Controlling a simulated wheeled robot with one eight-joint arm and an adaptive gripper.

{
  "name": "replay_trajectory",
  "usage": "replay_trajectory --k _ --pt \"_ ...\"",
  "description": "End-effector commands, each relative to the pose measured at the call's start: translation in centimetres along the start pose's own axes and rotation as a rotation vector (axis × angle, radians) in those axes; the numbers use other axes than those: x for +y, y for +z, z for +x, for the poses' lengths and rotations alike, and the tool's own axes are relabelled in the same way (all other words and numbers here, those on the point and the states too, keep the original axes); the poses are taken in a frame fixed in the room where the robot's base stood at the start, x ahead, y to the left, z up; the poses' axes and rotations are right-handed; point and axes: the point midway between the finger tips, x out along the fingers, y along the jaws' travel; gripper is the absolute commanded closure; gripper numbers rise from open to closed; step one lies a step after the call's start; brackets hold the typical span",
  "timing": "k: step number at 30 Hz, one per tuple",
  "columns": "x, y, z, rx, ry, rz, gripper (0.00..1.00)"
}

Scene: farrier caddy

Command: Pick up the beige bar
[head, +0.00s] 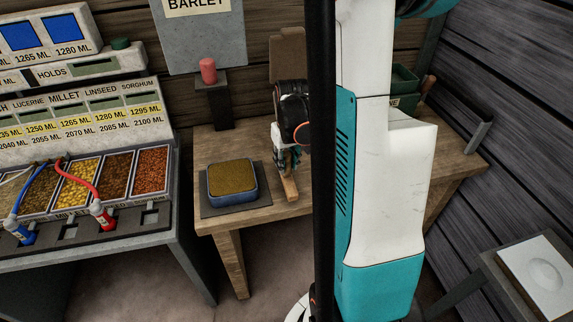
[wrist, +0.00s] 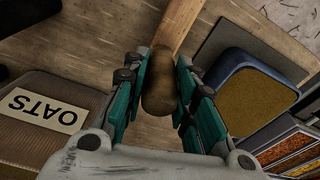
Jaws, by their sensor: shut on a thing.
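The beige bar (head: 291,189) shows in the head view at the front of the wooden table, just below my gripper (head: 287,160). In the wrist view the beige bar (wrist: 177,22) runs down from the top edge to a darker brown rounded end (wrist: 160,85). My gripper (wrist: 158,66) has its teal fingers on both sides of this brown end and is shut on it. The bar's far end is cut off in the wrist view. I cannot tell whether the bar still touches the table.
A blue tub (head: 233,196) of brown grain stands on a dark mat left of the bar, close by. A red-topped post (head: 208,72) stands behind. An OATS sign (wrist: 42,110) shows in the wrist view. Grain bins (head: 110,175) are at left.

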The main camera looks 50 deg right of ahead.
Motion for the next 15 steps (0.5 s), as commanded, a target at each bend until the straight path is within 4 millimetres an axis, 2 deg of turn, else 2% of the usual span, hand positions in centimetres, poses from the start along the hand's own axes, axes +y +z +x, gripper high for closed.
replay_trajectory --k 15 --pt "0.0 -1.6 -13.3 0.000 0.000 0.000 1.00"
